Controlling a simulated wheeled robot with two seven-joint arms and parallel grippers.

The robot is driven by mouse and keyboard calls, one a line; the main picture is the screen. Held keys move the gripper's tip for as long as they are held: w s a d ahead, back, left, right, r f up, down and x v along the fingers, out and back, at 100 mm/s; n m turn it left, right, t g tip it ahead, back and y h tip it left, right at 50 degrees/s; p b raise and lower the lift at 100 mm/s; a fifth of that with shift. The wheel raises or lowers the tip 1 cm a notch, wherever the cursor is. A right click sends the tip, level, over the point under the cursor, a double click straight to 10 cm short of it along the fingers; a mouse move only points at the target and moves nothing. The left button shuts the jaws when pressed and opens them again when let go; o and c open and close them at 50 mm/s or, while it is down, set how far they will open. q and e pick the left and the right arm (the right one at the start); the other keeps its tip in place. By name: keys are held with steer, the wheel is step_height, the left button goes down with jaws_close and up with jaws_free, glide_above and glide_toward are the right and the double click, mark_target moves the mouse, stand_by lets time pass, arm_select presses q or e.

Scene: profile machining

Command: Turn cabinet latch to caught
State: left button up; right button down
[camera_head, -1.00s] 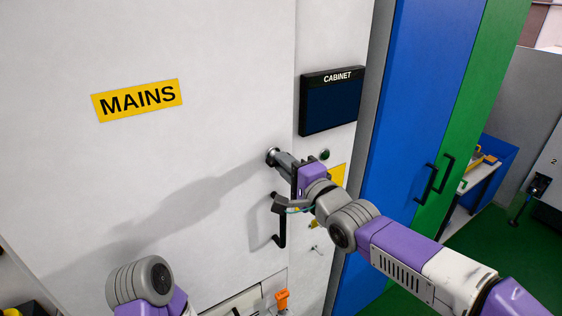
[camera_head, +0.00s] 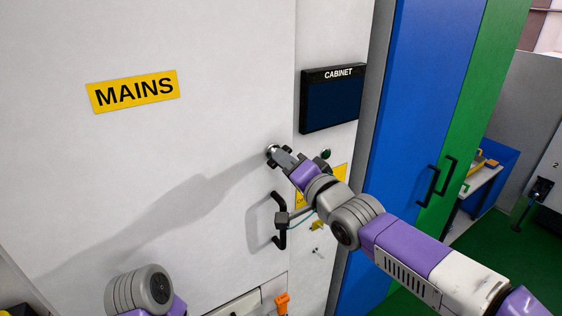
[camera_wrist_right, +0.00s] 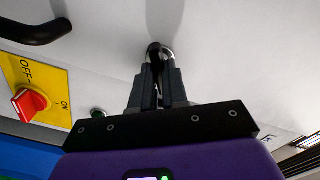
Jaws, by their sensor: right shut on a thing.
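The cabinet latch (camera_head: 272,151) is a small round metal knob on the white cabinet door, above the black door handle (camera_head: 279,222). My right gripper (camera_head: 280,156) is shut on the latch, its fingers reaching it from the lower right. In the right wrist view the fingertips (camera_wrist_right: 160,68) close around the shiny latch (camera_wrist_right: 158,48), and they hide much of it. My left arm shows only as a link at the bottom left of the head view; its gripper is out of frame.
A dark screen marked CABINET (camera_head: 332,100) is right of the latch. A red rotary switch (camera_wrist_right: 30,103) on a yellow OFF-ON plate (camera_wrist_right: 44,88) is close to my right gripper. Blue (camera_head: 405,120) and green (camera_head: 475,110) lockers stand at the right. An orange knob (camera_head: 282,302) is low down.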

steer(key=shift+n, duration=1.4)
steer(key=shift+n+b, duration=0.85)
steer(key=shift+n, duration=1.45)
steer(key=n, duration=0.4)
steer(key=shift+b, duration=0.4)
steer(key=c, duration=1)
jaws_free()
